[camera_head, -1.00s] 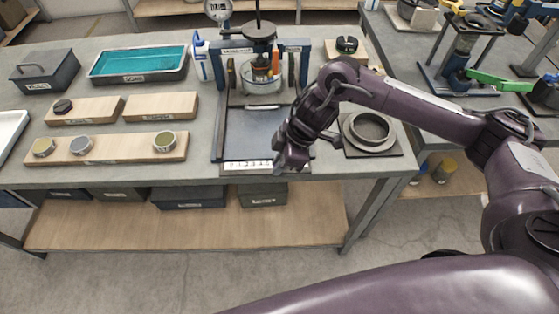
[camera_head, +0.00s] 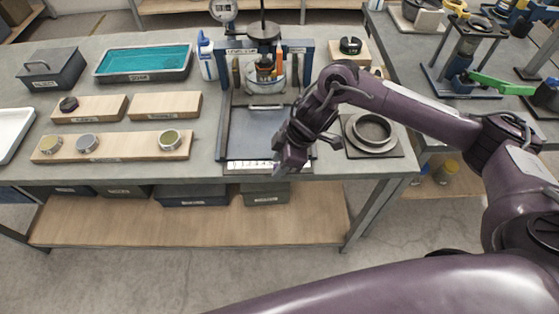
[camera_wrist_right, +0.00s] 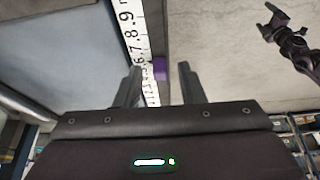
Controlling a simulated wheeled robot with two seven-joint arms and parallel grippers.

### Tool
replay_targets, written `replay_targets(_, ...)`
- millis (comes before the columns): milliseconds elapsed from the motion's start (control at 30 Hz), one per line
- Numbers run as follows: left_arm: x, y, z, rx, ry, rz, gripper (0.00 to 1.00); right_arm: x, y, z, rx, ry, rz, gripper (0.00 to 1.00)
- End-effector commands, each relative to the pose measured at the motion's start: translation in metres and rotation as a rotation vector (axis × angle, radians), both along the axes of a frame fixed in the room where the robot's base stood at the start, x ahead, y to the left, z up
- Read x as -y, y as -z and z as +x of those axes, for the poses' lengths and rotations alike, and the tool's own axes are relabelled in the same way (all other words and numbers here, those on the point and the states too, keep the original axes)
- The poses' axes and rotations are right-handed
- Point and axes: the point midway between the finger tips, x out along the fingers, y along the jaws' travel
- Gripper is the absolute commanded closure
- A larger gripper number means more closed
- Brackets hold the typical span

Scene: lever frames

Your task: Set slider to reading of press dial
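The press (camera_head: 262,75) stands at the back of the bench, with a flat dark bed in front. A white number scale (camera_head: 255,166) runs along the bed's front edge and shows in the right wrist view (camera_wrist_right: 130,25). A small purple piece, apparently the slider's knob (camera_wrist_right: 159,69), sits beside the scale. My right gripper (camera_wrist_right: 159,68) is open, one finger on each side of this piece with gaps visible. A dark jointed part, apparently my left gripper (camera_wrist_right: 280,30), shows at upper right; its fingers are unclear.
Left of the press are a wooden board with round pieces (camera_head: 112,147), two smaller wooden blocks, a teal-filled tray (camera_head: 145,62) and a dark box (camera_head: 52,68). A round ring on a dark plate (camera_head: 371,132) lies right of my right gripper. Shelves are below the bench.

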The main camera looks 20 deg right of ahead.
Motion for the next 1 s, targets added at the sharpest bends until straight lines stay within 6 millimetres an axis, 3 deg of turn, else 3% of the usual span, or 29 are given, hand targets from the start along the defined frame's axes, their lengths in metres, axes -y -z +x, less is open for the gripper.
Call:
replay_targets(267, 0.000, 0.001, -0.001, -0.001, 0.000, 0.000, 0.20, 0.001, -0.002, 0.000, 0.000, 0.000, 0.000, 0.65)
replay_targets(700, 0.000, 0.008, -0.002, -0.003, 0.000, 0.001, 0.20, 0.025, -0.062, -0.006, 0.002, 0.000, 0.000, 0.65)
replay_targets(1000, 0.000, 0.008, -0.002, -0.004, 0.001, 0.001, 0.20, 0.029, -0.072, -0.008, -0.001, 0.000, 0.000, 0.65)
